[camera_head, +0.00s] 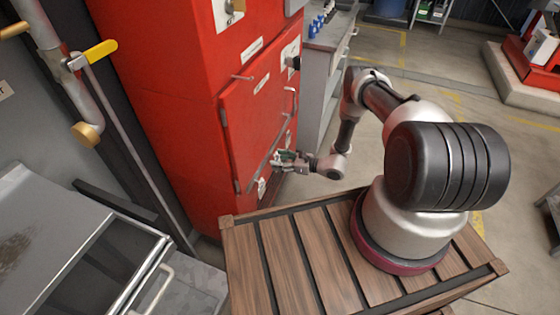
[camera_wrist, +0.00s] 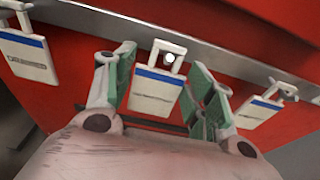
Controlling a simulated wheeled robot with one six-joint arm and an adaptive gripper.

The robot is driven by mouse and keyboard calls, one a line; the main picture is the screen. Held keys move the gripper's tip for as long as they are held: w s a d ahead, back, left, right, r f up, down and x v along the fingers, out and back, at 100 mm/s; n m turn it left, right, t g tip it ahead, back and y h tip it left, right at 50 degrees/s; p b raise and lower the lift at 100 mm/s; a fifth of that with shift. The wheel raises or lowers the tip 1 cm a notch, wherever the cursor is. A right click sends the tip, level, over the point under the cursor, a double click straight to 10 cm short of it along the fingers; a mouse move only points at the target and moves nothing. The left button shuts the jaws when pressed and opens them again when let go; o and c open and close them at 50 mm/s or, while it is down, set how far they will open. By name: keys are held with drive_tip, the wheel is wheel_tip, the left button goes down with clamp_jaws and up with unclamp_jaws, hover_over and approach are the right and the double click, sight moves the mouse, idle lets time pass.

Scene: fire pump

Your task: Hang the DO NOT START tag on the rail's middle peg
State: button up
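In the wrist view, a white tag with a blue band (camera_wrist: 155,92) hangs upright at the middle of the metal rail (camera_wrist: 215,62), with a pale round peg end showing in its top loop. Similar tags hang to its left (camera_wrist: 30,58) and right (camera_wrist: 256,113). No lettering is readable, so I cannot tell which is DO NOT START. My gripper (camera_wrist: 160,60) is open, with its green-padded fingers on either side of the middle tag and small gaps visible. In the head view my gripper (camera_head: 282,157) is at the rail on the red cabinet, hiding part of it.
The red cabinet (camera_head: 180,110) stands directly in front of the gripper. A pipe with a yellow lever (camera_head: 100,50) and a grey metal cart (camera_head: 60,235) are at left. A grey workbench (camera_head: 325,45) with blue bottles stands behind. Open floor lies to the right.

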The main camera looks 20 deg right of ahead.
drive_tip(key=shift+o, duration=1.2)
drive_tip(key=shift+d, duration=0.1)
drive_tip(key=v, duration=1.2)
